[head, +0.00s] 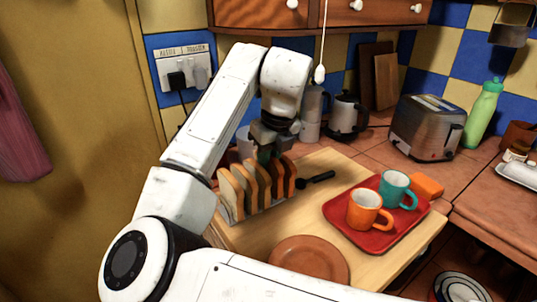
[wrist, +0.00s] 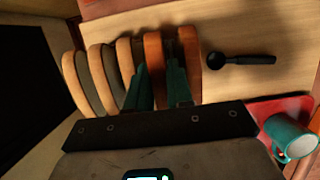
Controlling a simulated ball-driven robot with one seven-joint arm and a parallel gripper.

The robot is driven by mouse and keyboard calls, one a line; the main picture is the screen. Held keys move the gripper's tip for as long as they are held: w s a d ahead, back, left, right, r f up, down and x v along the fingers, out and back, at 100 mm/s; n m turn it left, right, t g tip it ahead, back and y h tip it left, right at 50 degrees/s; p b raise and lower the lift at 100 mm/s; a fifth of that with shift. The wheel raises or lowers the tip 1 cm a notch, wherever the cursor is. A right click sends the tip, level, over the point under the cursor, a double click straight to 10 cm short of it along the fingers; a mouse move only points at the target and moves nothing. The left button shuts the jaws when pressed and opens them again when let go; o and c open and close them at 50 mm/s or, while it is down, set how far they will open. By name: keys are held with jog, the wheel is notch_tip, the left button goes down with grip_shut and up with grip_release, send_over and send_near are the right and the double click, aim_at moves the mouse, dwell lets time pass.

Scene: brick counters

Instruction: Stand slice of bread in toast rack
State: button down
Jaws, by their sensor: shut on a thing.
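The toast rack (head: 226,211) stands on the wooden board, its thin base showing at the left end. Several slices of bread (head: 233,196) stand upright in a row in it. My gripper (head: 266,152) reaches down from above at the right part of the row. In the wrist view my gripper's two teal fingers (wrist: 160,88) sit on either side of one upright slice of bread (wrist: 154,55), shut on it. This slice is in line with the others, with another slice (wrist: 190,62) just right of the right finger. Its lower edge is hidden, so I cannot tell how it rests in the rack.
A black spoon or scoop (head: 317,180) lies right of the rack. A red tray (head: 392,232) holds an orange mug (head: 365,211) and a teal mug (head: 396,189). A brown plate (head: 308,262) lies in front. A toaster (head: 427,127) stands behind.

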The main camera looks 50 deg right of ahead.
jog(key=shift+f, duration=0.1)
jog(key=c, duration=0.9)
grip_release()
jog(key=p+v, duration=0.1)
jog(key=v, duration=0.8)
jog(key=shift+v, duration=0.9)
jog(key=shift+a, duration=0.1)
